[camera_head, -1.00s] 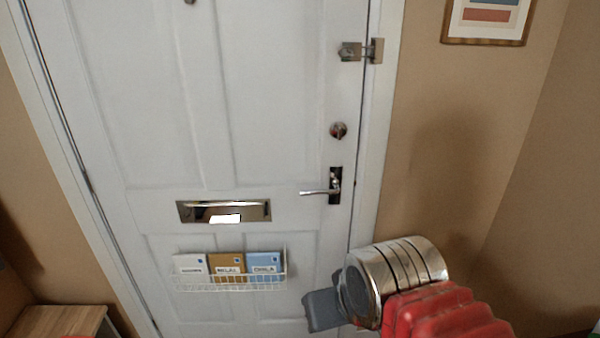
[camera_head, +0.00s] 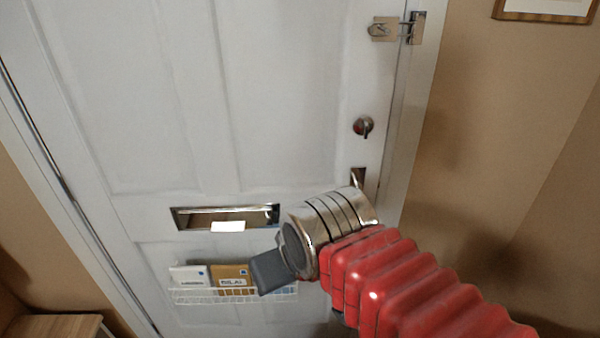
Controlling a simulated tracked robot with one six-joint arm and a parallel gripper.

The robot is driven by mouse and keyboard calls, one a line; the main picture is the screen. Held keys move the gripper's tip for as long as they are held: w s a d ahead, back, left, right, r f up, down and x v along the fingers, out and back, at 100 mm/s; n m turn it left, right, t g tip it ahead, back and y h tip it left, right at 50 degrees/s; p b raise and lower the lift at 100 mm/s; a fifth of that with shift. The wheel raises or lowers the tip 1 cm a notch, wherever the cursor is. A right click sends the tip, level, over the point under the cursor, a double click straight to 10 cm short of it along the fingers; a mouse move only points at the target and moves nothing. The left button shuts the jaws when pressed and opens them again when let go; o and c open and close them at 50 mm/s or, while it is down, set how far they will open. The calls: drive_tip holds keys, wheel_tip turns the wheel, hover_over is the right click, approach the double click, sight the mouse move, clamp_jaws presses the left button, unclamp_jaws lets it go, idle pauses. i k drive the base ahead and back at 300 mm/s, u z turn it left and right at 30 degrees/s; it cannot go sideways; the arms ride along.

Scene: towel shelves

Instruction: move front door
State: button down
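The white panelled front door (camera_head: 270,90) fills most of the view and appears closed in its frame. The dark plate of its lever handle (camera_head: 358,176) shows only at the top; my arm hides most of the handle. A round lock knob (camera_head: 363,127) sits above it, and a metal latch (camera_head: 385,29) spans the door's right edge near the top. My gripper (camera_head: 271,271) is a dark grey part beyond the silver wrist. It is in front of the lower door, left of the handle and below the letter slot. Its fingers cannot be told apart.
A metal letter slot (camera_head: 195,217) holds a white paper (camera_head: 228,226). A white wire rack (camera_head: 205,297) with booklets is below, partly hidden by my gripper. A wooden surface (camera_head: 52,328) stands at lower left. A framed picture (camera_head: 545,10) hangs on the right wall.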

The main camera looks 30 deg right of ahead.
sight(148, 112)
drive_tip(key=u, duration=0.65)
drive_tip(key=i, duration=0.85)
drive_tip(key=u, duration=0.55)
